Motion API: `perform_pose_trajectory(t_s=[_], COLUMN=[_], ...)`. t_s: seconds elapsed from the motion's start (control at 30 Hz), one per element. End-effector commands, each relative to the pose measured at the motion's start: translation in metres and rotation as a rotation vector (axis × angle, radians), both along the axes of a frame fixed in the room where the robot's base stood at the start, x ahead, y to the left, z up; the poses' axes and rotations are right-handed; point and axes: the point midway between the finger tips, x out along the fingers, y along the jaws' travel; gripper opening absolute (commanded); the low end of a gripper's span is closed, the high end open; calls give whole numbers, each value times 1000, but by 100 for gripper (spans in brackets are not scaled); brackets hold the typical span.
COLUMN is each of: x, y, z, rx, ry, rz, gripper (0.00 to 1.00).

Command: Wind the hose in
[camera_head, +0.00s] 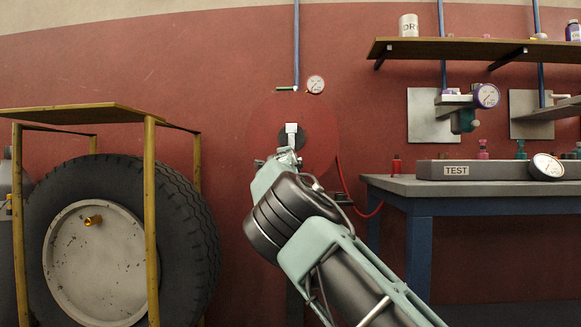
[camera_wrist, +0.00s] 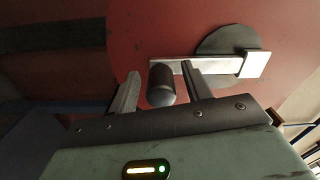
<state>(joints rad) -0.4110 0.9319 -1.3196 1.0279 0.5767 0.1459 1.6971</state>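The hose reel is a large red disc (camera_head: 258,125) on the red wall, with a dark hub and a pale crank arm (camera_head: 291,129). In the wrist view, the crank arm (camera_wrist: 215,66) runs from the dark hub (camera_wrist: 230,42) to a dark cylindrical handle (camera_wrist: 161,85). My gripper (camera_head: 287,156) is in front of the reel's lower middle. In the wrist view, my gripper (camera_wrist: 160,70) is open, one finger on each side of the handle, with gaps showing. A thin red hose (camera_head: 351,198) hangs from the reel's right side toward the bench.
A blue-legged workbench (camera_head: 420,199) stands right, holding a grey TEST box (camera_head: 490,169) with a gauge. A wooden shelf (camera_head: 470,48) is above it. A large tyre (camera_head: 185,225) in a yellow frame stands left. A wall gauge (camera_head: 315,84) is above the reel.

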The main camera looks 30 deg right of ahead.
Motion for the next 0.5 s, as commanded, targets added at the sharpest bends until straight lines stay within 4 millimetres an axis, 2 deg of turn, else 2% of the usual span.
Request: perform_pose_trajectory(t_s=[0.27, 0.5], x=[-9, -39], y=[7, 31], z=[2, 2], rx=[0, 3], ry=[-1, -1], rz=[1, 3], gripper=[49, 49])
